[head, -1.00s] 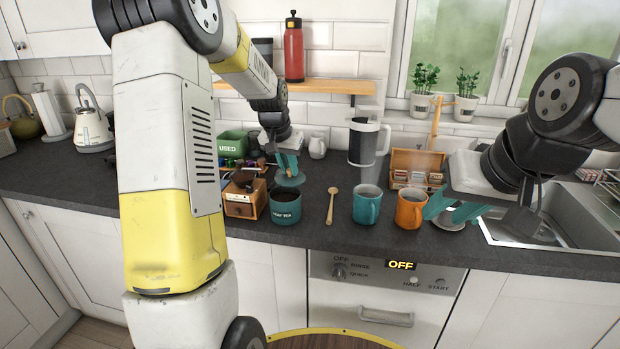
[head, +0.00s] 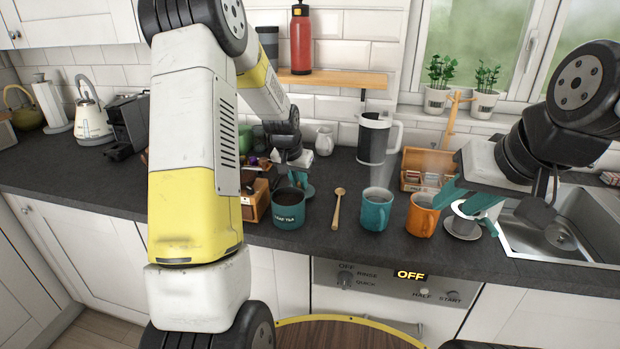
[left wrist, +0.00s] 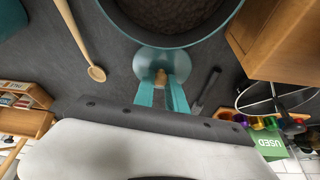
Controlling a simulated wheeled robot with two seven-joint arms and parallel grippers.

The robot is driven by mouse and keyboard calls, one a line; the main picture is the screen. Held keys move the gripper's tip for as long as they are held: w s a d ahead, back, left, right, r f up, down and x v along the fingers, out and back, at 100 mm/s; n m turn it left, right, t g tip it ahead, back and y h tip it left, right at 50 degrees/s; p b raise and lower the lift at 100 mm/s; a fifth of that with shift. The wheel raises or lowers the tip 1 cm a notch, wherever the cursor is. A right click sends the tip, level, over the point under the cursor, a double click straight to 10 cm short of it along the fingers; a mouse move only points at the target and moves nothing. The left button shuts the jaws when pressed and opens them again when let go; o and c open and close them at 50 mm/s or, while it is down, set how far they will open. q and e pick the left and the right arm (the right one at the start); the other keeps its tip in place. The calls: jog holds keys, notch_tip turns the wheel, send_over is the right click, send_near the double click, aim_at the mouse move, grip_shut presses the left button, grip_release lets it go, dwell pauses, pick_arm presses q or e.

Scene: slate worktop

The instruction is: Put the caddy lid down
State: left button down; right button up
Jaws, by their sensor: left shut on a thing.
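The caddy lid (head: 309,191) is a teal disc with a wooden knob, seen behind the teal LEAF TEA caddy (head: 288,213). My left gripper (head: 296,172) is shut on its knob. In the left wrist view the lid (left wrist: 150,62) lies flat beside the open caddy (left wrist: 205,40), which holds dark tea, and the fingers (left wrist: 162,84) close on the knob. The lid is low over the worktop; I cannot tell whether it touches.
A wooden spoon (head: 338,208), a teal mug (head: 376,210) and an orange mug (head: 422,216) stand right of the caddy. A wooden grinder (head: 254,203) is close on its left. The sink (head: 560,232) is at right.

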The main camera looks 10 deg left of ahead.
pick_arm(q)
jog(key=shift+f, duration=0.7)
jog(key=shift+f, duration=0.1)
jog(key=c, duration=1.4)
grip_release()
jog(key=shift+o, duration=0.2)
jog(key=d+v, duration=0.1)
jog(key=v, duration=1.1)
jog(key=s+d+r, duration=0.2)
jog(key=s+r, duration=0.8)
jog(key=s, duration=0.4)
jog(key=s+d+n+t+h, duration=0.1)
jog(key=s+d, duration=0.1)
jog(key=s, duration=1.2)
jog(key=shift+d+r+n+t, duration=0.3)
jog(key=shift+d+r, duration=0.05)
jog(key=shift+r, duration=0.15)
